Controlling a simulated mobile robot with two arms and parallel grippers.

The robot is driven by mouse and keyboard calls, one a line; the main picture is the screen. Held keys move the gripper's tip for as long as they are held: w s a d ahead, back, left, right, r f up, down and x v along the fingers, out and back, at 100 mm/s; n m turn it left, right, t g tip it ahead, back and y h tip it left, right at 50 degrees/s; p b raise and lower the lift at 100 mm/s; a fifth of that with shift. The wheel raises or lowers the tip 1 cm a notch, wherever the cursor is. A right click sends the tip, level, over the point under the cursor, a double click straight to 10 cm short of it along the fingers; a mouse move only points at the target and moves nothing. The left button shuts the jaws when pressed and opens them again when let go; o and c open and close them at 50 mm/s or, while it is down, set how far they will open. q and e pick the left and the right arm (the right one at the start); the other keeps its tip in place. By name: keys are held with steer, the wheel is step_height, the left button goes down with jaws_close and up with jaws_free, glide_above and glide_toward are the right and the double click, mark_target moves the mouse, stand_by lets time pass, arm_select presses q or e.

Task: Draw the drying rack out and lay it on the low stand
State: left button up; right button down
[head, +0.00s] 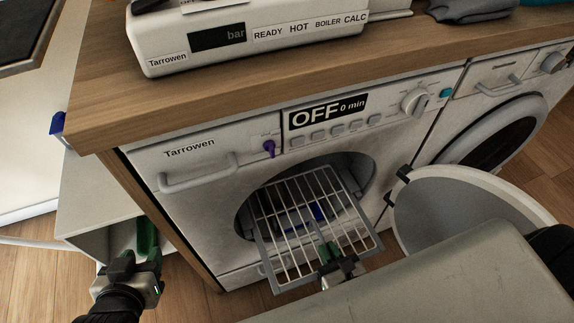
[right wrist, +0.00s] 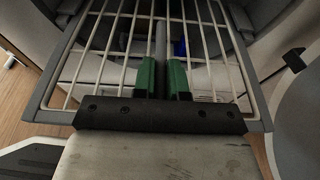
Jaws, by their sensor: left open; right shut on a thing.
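The drying rack (head: 305,205) is a grey-framed grid of white bars. It sticks out of the round drum opening of the dryer (head: 225,165), its far end still inside. In the right wrist view the rack (right wrist: 118,45) fills the middle. My right gripper (head: 330,252) is shut on the rack near its front edge; its green fingers (right wrist: 162,80) close on a grey bar. My left gripper (head: 142,245) is open and empty, low at the left beside the counter end, apart from the rack.
The round door (head: 465,205) stands open right of the drum. A blue thing (head: 314,213) shows below the rack bars. A second machine (head: 500,125) is at the right. The wooden counter (head: 110,110) runs above. A white open-fronted unit (head: 88,205) stands at the left.

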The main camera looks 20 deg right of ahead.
steer(key=s, duration=0.6)
steer(key=shift+s, duration=0.4)
stand_by(0.5)
steer(key=shift+s+d, duration=0.1)
steer(key=shift+s, duration=0.05)
steer(key=s, duration=0.6)
steer(key=shift+s, duration=0.3)
stand_by(0.8)
steer(key=shift+d, duration=0.1)
